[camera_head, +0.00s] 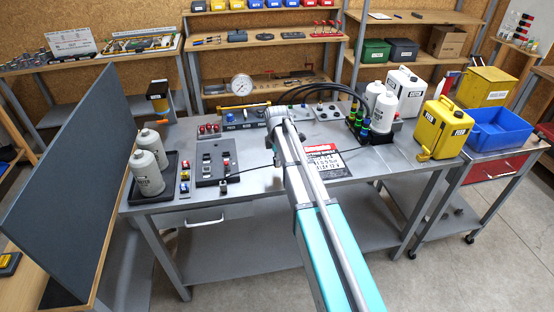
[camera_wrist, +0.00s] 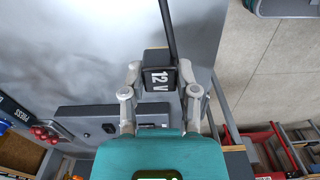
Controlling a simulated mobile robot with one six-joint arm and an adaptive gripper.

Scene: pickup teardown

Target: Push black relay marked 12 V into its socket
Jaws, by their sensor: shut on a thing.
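The black relay (camera_wrist: 158,78), with "12 V" in white on its face, sits between the fingertips of my gripper (camera_wrist: 160,72) in the wrist view. My gripper is shut on it, above the grey bench top. In the head view my gripper (camera_head: 273,148) is over the middle of the bench, and the relay cannot be made out there. A dark grey panel (camera_head: 232,172) with several small black blocks lies to its left. Which socket matches cannot be told.
Small coloured blocks (camera_head: 185,176) and a black tray (camera_head: 172,168) with white bottles lie left of the panel. A dark cable crosses the bench. A red-headed sheet (camera_head: 322,160) lies right of my arm. A gauge (camera_head: 241,85) and hoses stand behind.

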